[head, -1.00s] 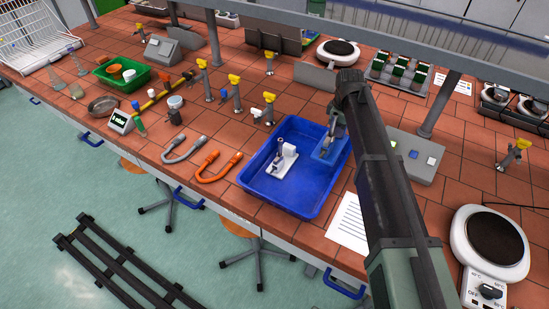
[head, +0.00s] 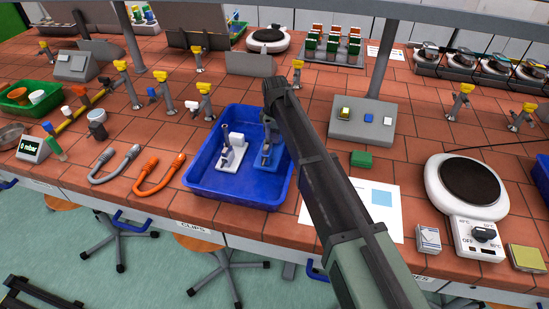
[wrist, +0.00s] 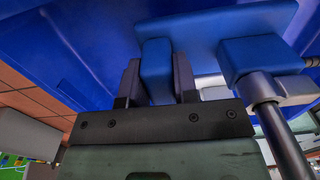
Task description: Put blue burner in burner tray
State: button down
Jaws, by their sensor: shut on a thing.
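The blue burner (head: 281,157) is at the right side of the blue burner tray (head: 235,197), beside a white burner (head: 233,152) that stands upright in the tray. In the wrist view, my gripper (wrist: 157,72) is shut on a blue block of the blue burner (wrist: 215,30), with a dark finger on each side. The burner's grey tube (wrist: 275,125) shows at the right. In the head view my arm hides the fingers and part of the burner. I cannot tell whether its base touches the tray floor.
Grey (head: 117,163) and orange (head: 160,176) hoses lie left of the tray. Yellow-topped taps (head: 205,100) stand behind it. A paper sheet (head: 383,197) and a hotplate (head: 474,187) are to the right. A rail runs above the bench.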

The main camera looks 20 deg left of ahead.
notch_tip(320, 180, down, 5)
jog(key=b, duration=0.4)
jog(key=shift+r, duration=0.45)
jog(key=shift+f, duration=0.3)
jog(key=c, duration=0.9)
grip_release()
jog(key=shift+r, duration=0.1)
notch_tip(320, 180, up, 13)
jog(key=p, duration=1.2)
jog(key=shift+p, duration=0.3)
jog(key=shift+f, duration=0.25)
